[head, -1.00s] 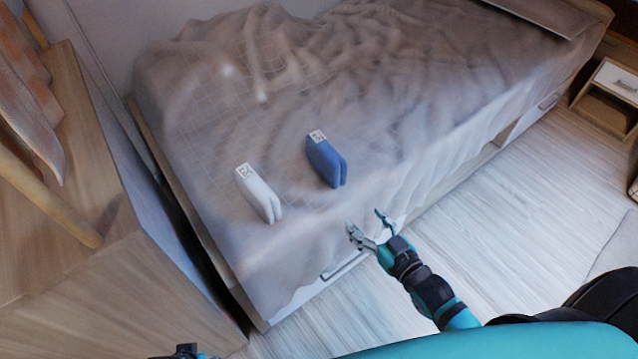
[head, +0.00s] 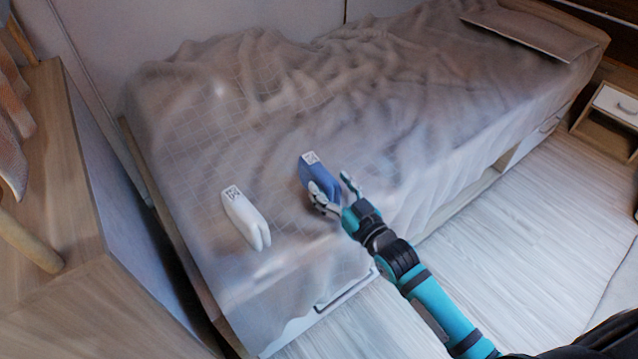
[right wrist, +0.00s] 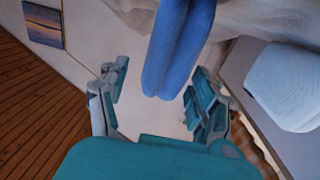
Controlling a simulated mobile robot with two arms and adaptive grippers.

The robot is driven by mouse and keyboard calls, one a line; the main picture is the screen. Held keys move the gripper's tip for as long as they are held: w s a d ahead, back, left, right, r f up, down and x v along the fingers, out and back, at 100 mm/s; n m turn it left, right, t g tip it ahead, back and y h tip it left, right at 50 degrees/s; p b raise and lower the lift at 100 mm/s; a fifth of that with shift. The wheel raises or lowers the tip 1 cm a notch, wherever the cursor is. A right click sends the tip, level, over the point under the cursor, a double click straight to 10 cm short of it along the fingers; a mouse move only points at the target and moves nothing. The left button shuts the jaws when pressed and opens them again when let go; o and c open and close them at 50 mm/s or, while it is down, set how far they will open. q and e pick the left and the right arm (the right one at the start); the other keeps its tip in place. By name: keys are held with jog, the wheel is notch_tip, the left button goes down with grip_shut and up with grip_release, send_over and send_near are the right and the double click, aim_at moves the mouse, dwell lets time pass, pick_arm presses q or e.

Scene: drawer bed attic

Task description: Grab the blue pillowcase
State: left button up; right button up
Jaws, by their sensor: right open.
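The blue pillowcase (head: 317,176) is a folded blue bundle with a black-and-white tag on top, standing on the bed near its front edge. My right gripper (head: 331,192) is open at the near end of the pillowcase, with its fingers apart on either side. In the right wrist view the folded end of the blue pillowcase (right wrist: 178,50) hangs into the top of the picture. The right gripper's fingers (right wrist: 158,98) are spread to its left and right and do not visibly close on it. My left gripper is not in view.
A white folded pillowcase (head: 245,218) with a similar tag stands to the left on the bed (head: 400,110). It also shows in the right wrist view (right wrist: 288,85). A wooden cabinet (head: 60,170) is at the left. Floor (head: 510,240) is clear at the right.

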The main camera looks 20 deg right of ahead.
aim_at(320, 174)
jog(key=b+x, duration=0.1)
jog(key=x, duration=0.4)
jog(key=shift+w+f, duration=0.1)
jog(key=shift+w, duration=0.05)
jog(key=c, duration=1.3)
